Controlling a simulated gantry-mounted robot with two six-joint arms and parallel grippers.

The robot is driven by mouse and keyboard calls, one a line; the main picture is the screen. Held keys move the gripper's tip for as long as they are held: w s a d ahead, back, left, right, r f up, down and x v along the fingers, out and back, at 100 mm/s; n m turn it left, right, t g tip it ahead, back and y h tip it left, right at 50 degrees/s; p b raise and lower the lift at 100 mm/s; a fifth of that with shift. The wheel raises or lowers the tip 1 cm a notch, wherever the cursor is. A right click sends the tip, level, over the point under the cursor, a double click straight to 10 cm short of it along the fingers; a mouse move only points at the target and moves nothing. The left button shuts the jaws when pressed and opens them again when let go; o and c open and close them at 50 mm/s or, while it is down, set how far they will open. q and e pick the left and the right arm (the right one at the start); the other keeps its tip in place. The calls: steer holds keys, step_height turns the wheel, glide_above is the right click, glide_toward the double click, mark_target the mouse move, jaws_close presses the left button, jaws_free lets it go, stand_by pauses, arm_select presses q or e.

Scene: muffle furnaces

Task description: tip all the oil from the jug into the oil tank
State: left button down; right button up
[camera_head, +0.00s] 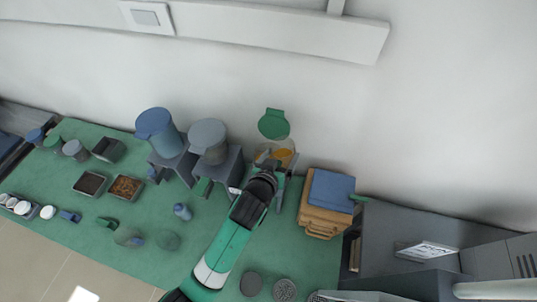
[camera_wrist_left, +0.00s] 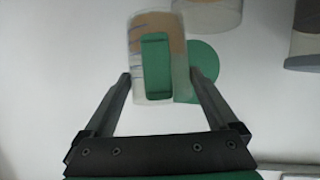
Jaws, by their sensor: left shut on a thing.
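The jug (camera_wrist_left: 158,60) is a clear, marked vessel with a green handle and amber oil inside. My left gripper (camera_wrist_left: 161,77) is shut on the jug, with one finger on each side. The raised green lid (camera_head: 274,124) of the oil tank stands against the wall in the head view. The tank's clear body with amber in it (camera_wrist_left: 215,12) shows partly at the top of the wrist view. In the head view my left gripper (camera_head: 268,164) is at the tank, and the arm hides part of jug and tank. My right gripper is not in view.
A grey-lidded tank (camera_head: 208,136) and a blue-lidded tank (camera_head: 157,126) stand on raised stands to the left. An orange-brown case with a blue top (camera_head: 329,193) is close on the right. Small trays and jars lie on the green bench (camera_head: 75,220) at left.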

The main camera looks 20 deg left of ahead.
mark_target(292, 145)
arm_select(q)
steer(key=shift+w+d+r+b, duration=0.1)
steer(key=shift+w+d+b, duration=0.15)
steer(key=shift+w+b, duration=0.3)
steer(key=shift+w+d+r+b, duration=0.1)
steer(key=shift+w+d+b, duration=0.25)
steer(key=shift+w, duration=0.3)
steer(key=shift+w+d+r+b, duration=0.1)
steer(key=shift+w+d+b, duration=0.05)
steer(key=shift+w+b, duration=0.4)
steer(key=shift+n+h, duration=0.3)
steer(key=shift+r, duration=0.1)
steer(key=shift+n, duration=0.3)
steer(key=shift+t+h, duration=0.3)
